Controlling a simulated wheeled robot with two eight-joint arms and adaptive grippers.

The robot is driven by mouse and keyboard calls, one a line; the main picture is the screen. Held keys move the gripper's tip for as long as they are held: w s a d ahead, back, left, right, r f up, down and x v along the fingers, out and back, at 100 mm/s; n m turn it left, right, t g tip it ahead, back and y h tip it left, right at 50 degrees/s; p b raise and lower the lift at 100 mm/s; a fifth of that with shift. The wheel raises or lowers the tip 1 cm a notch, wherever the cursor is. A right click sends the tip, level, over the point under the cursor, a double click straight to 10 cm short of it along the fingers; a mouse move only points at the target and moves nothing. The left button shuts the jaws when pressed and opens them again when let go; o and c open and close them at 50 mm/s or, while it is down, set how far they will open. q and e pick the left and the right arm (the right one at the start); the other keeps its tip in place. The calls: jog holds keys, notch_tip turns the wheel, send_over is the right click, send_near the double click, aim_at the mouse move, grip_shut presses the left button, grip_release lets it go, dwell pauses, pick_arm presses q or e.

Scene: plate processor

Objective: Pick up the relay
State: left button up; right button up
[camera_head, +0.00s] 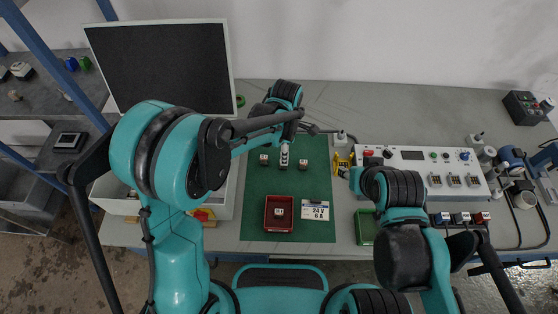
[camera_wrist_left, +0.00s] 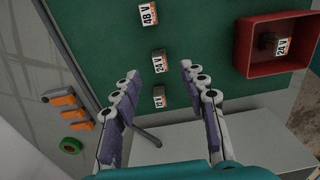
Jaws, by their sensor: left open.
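In the left wrist view three small dark relays with white labels stand in a row on the green mat: 48 V (camera_wrist_left: 148,14), 24 V (camera_wrist_left: 158,62) and 12 V (camera_wrist_left: 158,97). In the head view the left gripper (camera_head: 284,154) is over the middle of the row and hides the middle relay. The outer relays show on the left (camera_head: 264,159) and right (camera_head: 303,164). A red tray (camera_head: 267,223) holds another relay (camera_head: 278,212), labelled 24 V in the wrist view. My right gripper is not visible.
A card (camera_head: 315,210) reading 24 V 6 A lies right of the red tray. A white instrument panel (camera_head: 410,158) stands right of the green mat (camera_head: 250,195). Several orange parts (camera_wrist_left: 60,100) and a green ring (camera_wrist_left: 70,145) lie beside the mat.

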pick_arm(q)
notch_tip(320, 180, down, 2)
jog(key=shift+b, duration=0.3)
notch_tip(320, 180, down, 5)
jog(key=shift+a+r+b, duration=0.1)
jog(key=shift+a+b, duration=0.05)
jog(key=shift+b, duration=0.8)
grip_shut()
